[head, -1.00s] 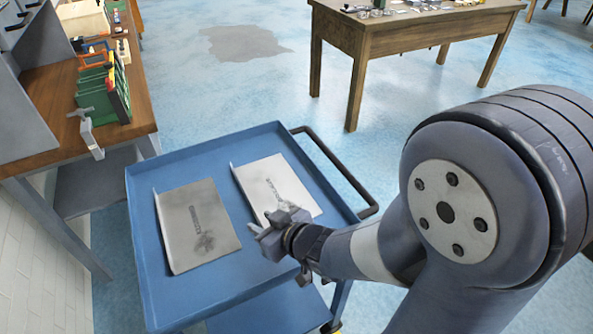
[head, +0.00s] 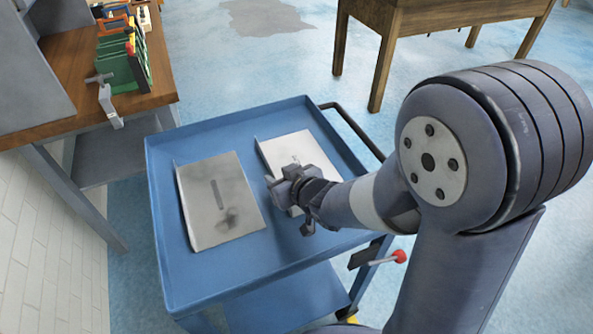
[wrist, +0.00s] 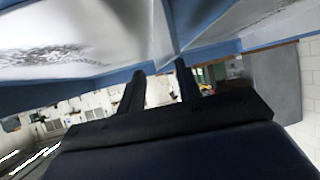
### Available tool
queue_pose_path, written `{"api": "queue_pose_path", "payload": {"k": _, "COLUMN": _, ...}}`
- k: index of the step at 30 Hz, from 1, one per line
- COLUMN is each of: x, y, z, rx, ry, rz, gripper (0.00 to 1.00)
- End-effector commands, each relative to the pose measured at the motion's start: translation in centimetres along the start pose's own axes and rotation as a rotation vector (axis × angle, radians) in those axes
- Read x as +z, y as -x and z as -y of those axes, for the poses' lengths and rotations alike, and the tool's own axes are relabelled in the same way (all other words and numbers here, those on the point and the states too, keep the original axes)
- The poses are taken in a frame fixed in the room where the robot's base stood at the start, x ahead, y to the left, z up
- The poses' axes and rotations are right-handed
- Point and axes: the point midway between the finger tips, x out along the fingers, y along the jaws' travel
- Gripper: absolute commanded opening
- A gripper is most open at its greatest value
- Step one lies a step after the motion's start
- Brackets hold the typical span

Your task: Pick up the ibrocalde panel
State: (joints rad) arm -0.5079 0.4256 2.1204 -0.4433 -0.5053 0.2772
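Two pale metal panels lie side by side on the blue cart's top: a greyer left panel (head: 205,180) and a whiter right panel (head: 290,142). Each bears a dark print too small to read, so I cannot tell which is the ibrocalde panel. My gripper (head: 272,186) is over the near left part of the right panel, hiding some of it, beside the gap between the panels. In the wrist view my gripper's two fingers (wrist: 160,84) stand apart with nothing between them. A whitish panel (wrist: 75,25) with dark print shows at upper left there.
The blue cart (head: 180,281) has raised rims and a dark handle at the far right. A wooden bench (head: 60,116) with a vise and green holders stands at left. A wooden table (head: 452,18) is at the back. A red-ended lever (head: 399,256) shows right of the cart.

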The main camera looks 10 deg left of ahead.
Motion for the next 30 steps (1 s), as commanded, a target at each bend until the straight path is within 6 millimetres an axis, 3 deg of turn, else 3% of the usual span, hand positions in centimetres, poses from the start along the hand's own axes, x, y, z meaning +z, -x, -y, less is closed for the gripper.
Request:
{"api": "queue_pose_path", "payload": {"k": 4, "x": 0.2, "y": -1.7, "z": 0.0, "rx": 0.0, "ry": 0.0, "rz": 0.001, "gripper": 0.33}}
{"api": "queue_pose_path", "payload": {"k": 12, "x": 0.0, "y": -1.9, "z": 0.0, "rx": 0.0, "ry": -0.001, "rz": 0.001, "gripper": 0.33}}
{"api": "queue_pose_path", "payload": {"k": 24, "x": 0.0, "y": -1.8, "z": 0.0, "rx": 0.0, "ry": -0.001, "rz": 0.0, "gripper": 0.0}}
{"api": "queue_pose_path", "payload": {"k": 30, "x": 0.0, "y": -1.8, "z": 0.0, "rx": 0.0, "ry": 0.0, "rz": 0.001, "gripper": 0.0}}
